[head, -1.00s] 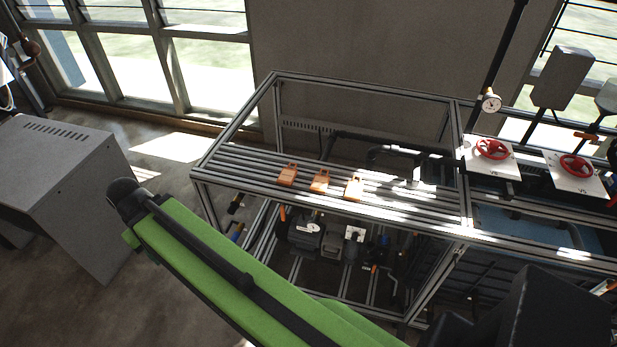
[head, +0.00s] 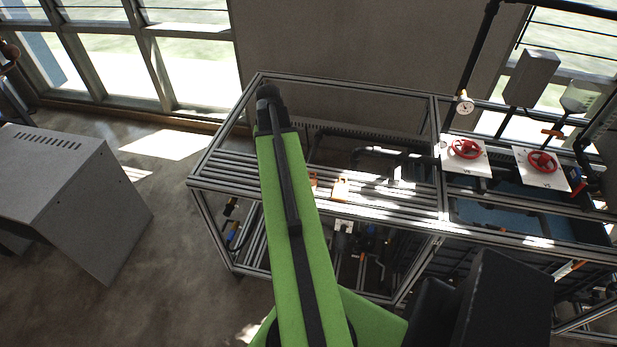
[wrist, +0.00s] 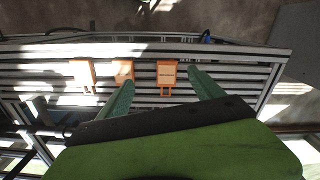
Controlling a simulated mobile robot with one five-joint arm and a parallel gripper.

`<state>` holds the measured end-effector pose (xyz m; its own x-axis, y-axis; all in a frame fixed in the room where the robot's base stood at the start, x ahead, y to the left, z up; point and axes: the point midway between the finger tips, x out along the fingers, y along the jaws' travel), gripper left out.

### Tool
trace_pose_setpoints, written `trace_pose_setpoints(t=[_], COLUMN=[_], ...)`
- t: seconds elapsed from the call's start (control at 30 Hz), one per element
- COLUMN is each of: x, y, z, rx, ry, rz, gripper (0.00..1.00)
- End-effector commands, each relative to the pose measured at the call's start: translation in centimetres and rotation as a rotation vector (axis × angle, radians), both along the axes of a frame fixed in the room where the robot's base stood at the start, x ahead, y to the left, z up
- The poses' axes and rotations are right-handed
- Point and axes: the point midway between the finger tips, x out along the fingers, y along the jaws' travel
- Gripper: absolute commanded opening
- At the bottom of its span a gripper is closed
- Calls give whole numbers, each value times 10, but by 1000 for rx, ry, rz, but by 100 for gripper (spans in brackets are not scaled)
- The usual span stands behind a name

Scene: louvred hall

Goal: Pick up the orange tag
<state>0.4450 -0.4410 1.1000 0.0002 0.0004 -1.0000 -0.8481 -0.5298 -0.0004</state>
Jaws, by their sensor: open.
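Three orange tags lie in a row on the slatted metal rails. In the wrist view they are a left tag (wrist: 83,74), a middle tag (wrist: 123,70) and a right tag (wrist: 167,73). My gripper (wrist: 160,77) is open and empty, its green fingers spread, with the right tag showing between the fingertips. The left finger partly covers the middle tag. I cannot tell the height above the rails. In the head view one tag (head: 340,188) is plain, another (head: 313,181) is partly hidden by my green arm, and the third is hidden.
The rails belong to a metal frame (head: 215,168) with pipes below. White panels with red valve wheels (head: 466,149) stand to the right, near a gauge (head: 464,105). A grey cabinet (head: 70,190) is at left. Floor between cabinet and frame is clear.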

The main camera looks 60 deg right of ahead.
Motion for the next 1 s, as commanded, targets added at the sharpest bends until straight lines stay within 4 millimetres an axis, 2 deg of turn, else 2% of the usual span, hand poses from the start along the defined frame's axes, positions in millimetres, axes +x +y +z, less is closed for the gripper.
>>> trace_pose_setpoints(t=[0.03, 0.1, 0.2, 0.27, 0.43, 0.57, 1.0], x=[-25, -53, -79, -86, -89, -89, -89], y=[-30, -57, -78, -83, -85, -85, -84], z=[17, 24, 28, 28, 23, 6, -86], rx=[0, 0, 1, 1, 0, 0, 0], ry=[0, 0, -1, -1, 0, 0, 0], rz=[-77, -159, -227, -247, -254, -253, -252], gripper=[76, 76, 76, 76, 76, 76, 76])
